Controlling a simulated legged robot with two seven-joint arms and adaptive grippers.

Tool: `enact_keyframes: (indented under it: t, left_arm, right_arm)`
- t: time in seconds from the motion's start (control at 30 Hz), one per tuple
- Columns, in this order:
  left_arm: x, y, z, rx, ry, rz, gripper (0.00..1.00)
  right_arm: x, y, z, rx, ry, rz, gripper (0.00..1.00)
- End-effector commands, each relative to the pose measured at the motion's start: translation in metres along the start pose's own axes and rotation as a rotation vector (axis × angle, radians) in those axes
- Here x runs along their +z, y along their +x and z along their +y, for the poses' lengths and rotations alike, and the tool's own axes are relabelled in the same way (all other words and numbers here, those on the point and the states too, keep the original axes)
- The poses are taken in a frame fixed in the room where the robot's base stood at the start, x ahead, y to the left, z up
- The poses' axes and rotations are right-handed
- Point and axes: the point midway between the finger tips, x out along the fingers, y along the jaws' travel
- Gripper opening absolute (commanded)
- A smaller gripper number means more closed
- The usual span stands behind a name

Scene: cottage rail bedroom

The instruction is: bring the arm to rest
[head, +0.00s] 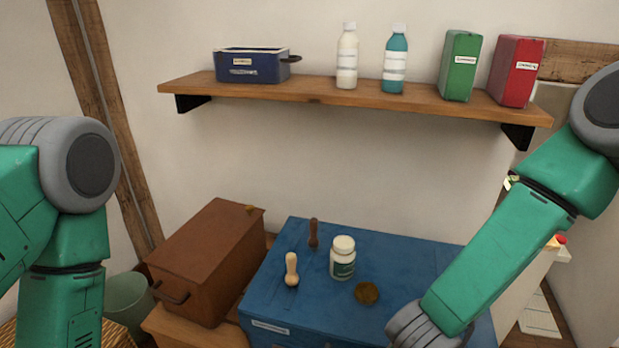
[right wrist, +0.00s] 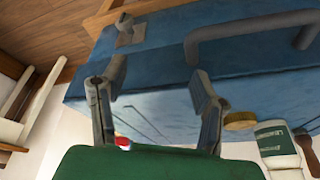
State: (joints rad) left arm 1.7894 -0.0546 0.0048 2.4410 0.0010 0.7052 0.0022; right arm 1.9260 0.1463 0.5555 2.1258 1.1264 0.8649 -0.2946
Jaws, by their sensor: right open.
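My right gripper (right wrist: 156,88) is open in the right wrist view, with nothing between its fingers. It is beside the blue chest (right wrist: 160,60), and whether it touches the chest cannot be told. In the head view my right arm (head: 505,245) reaches down across the right part of the blue chest (head: 300,316), and its gripper is below the frame. My left arm (head: 70,240) hangs at the left edge, and its gripper is out of view.
On the chest stand a white-capped jar (head: 343,262), a pale wooden peg (head: 291,270), a dark peg (head: 313,233) and a round brown disc (head: 367,292). A brown box (head: 205,260) is at left. A loaded wall shelf (head: 330,97) hangs above, with clear wall below.

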Motion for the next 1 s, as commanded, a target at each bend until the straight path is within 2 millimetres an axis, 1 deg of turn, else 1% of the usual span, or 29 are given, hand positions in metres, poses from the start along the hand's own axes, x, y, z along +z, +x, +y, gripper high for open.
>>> enact_keyframes:
  t: [0.03,0.07,0.1,0.17,0.2,0.27,0.3,0.4,0.5,0.63,1.0]
  left_arm:
    - [0.0,0.0,0.0,0.0,0.0,0.0,0.71]
    - [0.0,0.0,0.0,0.0,0.0,0.0,0.71]
    - [0.0,0.0,0.0,0.0,0.0,0.0,0.71]
    - [0.0,0.0,0.0,0.0,0.0,0.0,0.71]
    - [0.0,0.0,0.0,0.0,0.0,0.0,0.71]
    - [0.0,0.0,0.0,0.0,0.0,0.0,0.71]
    - [0.0,0.0,0.0,0.0,0.0,0.0,0.71]
    - [0.0,0.0,0.0,0.0,0.0,0.0,0.71]
    - [0.0,0.0,0.0,0.0,0.0,0.0,0.71]
    - [0.0,0.0,0.0,0.0,0.0,0.0,0.71]
    - [0.0,0.0,0.0,0.0,0.0,0.0,0.71]
  right_arm:
    - [0.005,0.011,0.018,-0.007,-0.079,0.009,0.55]
    - [0.009,0.018,0.029,-0.016,-0.132,0.01,0.55]
    - [0.014,0.026,0.043,-0.029,-0.204,0.009,0.55]
    - [0.022,0.035,0.067,-0.049,-0.316,-0.006,0.55]
    - [0.029,0.04,0.084,-0.061,-0.391,-0.025,0.55]
    - [0.04,0.044,0.109,-0.076,-0.495,-0.062,0.55]
    - [0.047,0.045,0.124,-0.084,-0.556,-0.091,0.55]
    - [0.062,0.042,0.159,-0.096,-0.682,-0.164,0.55]
    - [0.072,0.038,0.182,-0.102,-0.762,-0.221,0.55]
    - [0.079,0.034,0.196,-0.104,-0.807,-0.26,0.55]
    - [0.079,0.034,0.197,-0.108,-0.812,-0.264,0.55]
